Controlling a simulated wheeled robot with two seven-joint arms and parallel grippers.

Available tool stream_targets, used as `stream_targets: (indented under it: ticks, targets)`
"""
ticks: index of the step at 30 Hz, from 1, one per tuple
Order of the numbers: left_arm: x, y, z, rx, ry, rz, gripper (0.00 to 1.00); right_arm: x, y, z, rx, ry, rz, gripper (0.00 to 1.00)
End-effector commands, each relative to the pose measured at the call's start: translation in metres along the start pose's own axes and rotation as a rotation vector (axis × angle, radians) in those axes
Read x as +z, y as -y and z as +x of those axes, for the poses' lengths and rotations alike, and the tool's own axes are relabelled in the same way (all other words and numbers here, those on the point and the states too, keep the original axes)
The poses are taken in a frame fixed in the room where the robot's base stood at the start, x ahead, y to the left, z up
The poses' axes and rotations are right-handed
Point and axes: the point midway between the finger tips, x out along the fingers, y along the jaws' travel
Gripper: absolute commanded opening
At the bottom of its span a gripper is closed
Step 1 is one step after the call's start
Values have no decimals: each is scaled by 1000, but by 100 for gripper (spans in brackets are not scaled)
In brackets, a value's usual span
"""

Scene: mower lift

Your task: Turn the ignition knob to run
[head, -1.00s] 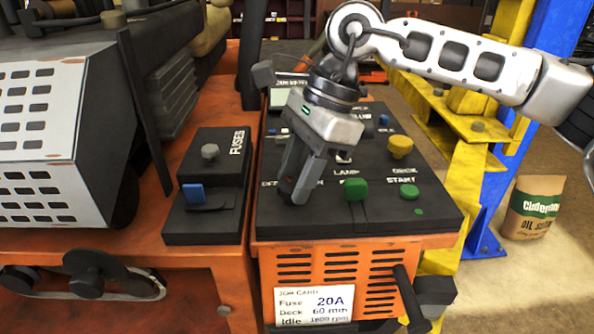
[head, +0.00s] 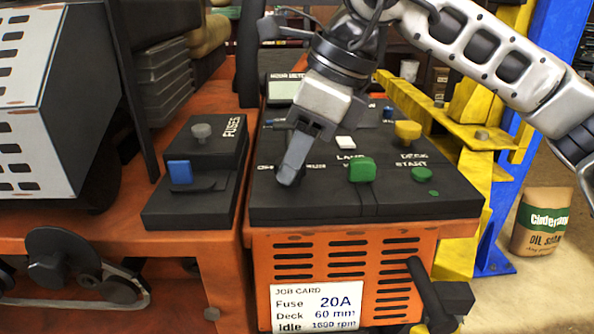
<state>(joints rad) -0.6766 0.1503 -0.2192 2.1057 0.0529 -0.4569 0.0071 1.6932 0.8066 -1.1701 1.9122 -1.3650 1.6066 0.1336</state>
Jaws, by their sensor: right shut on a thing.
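My right gripper (head: 288,172) reaches down from the upper right onto the left part of the black control panel (head: 320,204). Its fingers are close together at a small dark knob, which I take to be the ignition knob. The fingers hide nearly all of it, so I cannot read where it points. White lettering shows to either side of the fingertips, partly covered; the left word looks like OFF. My left gripper is not in view.
A green knob (head: 362,169), a green start button (head: 421,174) and a yellow deck knob (head: 408,131) stand right of the gripper. The fuse box (head: 215,152) is to the left. A job card (head: 317,307) hangs on the orange front. A yellow-blue lift post is at right.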

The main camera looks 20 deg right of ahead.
Motion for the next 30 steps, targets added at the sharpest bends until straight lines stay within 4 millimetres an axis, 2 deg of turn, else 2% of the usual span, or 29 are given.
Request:
stream_targets:
  ticks: [9, 15, 30]
  targets:
    - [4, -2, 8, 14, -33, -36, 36, 0, -2, 2, -96, 2, 226, 13]
    - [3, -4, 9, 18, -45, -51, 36, 1, -3, 0, -134, 3, 318, 13]
    - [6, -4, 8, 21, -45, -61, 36, 1, -3, -1, -159, 1, 384, 13]
